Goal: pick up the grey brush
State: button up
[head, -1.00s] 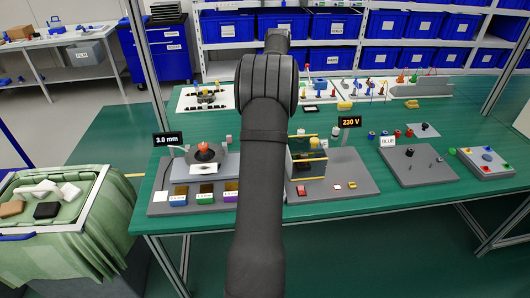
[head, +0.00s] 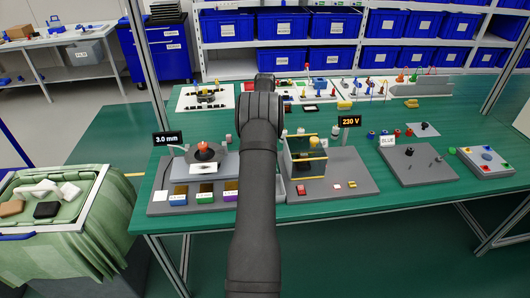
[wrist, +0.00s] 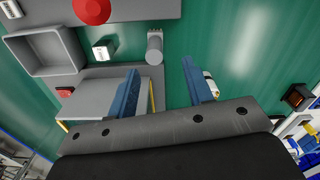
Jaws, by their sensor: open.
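In the wrist view, a small grey cylinder-like piece (wrist: 155,46) shows just beyond the gap between my fingertips. It may be the grey brush, but I cannot tell for sure. My gripper (wrist: 161,67) is open, with its two blue fingers apart and nothing seen between them. The piece looks apart from both fingers. In the head view my arm hides the gripper, and I cannot make out the brush there.
Near the grey piece in the wrist view are a white block (wrist: 103,49), a grey open tray (wrist: 46,52) and a red round part (wrist: 92,10). A white and yellow item (wrist: 210,86) is partly behind the right finger. The 230 V station (head: 305,160) stands right of my arm.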

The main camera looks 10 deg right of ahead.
jog(key=shift+f, duration=0.95)
jog(key=shift+s+f, duration=0.25)
jog(key=shift+f, duration=1.1)
jog(key=shift+s+f, duration=0.2)
jog(key=shift+f, duration=1.15)
jog(key=shift+c, duration=0.2)
grip_shut()
